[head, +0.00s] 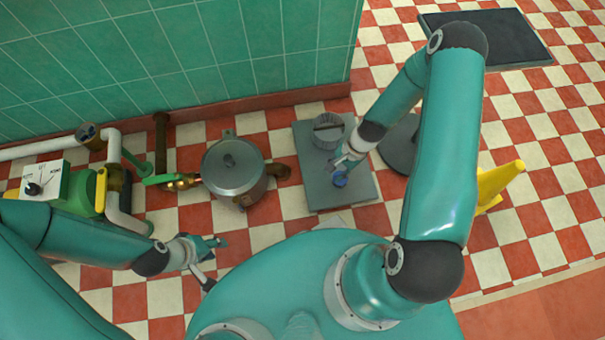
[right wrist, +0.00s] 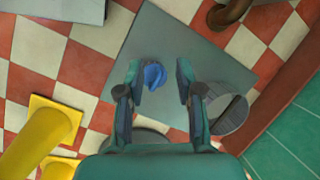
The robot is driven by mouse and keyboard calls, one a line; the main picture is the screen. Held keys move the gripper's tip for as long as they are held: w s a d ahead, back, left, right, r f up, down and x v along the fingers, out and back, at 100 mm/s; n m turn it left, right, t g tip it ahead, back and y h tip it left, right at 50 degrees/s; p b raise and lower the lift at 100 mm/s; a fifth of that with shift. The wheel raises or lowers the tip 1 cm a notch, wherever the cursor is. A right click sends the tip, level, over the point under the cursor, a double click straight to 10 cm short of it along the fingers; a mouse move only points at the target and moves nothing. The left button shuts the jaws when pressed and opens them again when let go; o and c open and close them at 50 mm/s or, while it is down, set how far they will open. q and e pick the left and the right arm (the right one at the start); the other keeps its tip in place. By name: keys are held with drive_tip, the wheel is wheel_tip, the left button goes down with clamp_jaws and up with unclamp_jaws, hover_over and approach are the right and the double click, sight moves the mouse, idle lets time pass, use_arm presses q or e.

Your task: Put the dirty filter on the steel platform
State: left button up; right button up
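The grey steel platform (head: 312,185) lies flat on the checkered floor right of centre in the head view; it also fills the middle of the right wrist view (right wrist: 185,38). A small crumpled blue thing (right wrist: 154,75) rests on it. A grey round container (head: 328,128) stands at its far end. I cannot tell for sure which thing is the dirty filter. My right gripper (head: 345,162) is open above the platform; in the right wrist view its fingers (right wrist: 158,78) stand apart, with the blue thing showing between them, nearer the left finger. My left gripper (head: 213,262) is open and empty above the floor.
A lidded metal kettle (head: 232,166) stands left of the platform. A green machine with a dial (head: 42,180) and pipes stand far left along the green tiled wall. A yellow object (head: 497,182) stands right of my right arm. A dark mat (head: 490,38) lies at upper right.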

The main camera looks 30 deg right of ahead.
drive_tip(key=s+a+r+n, duration=0.3)
drive_tip(key=a+n, duration=0.3)
drive_tip(key=a, duration=0.2)
drive_tip(key=s+a+r+n, duration=0.3)
drive_tip(key=a+n, duration=0.4)
drive_tip(key=a, duration=0.1)
drive_tip(key=shift+r, duration=0.35)
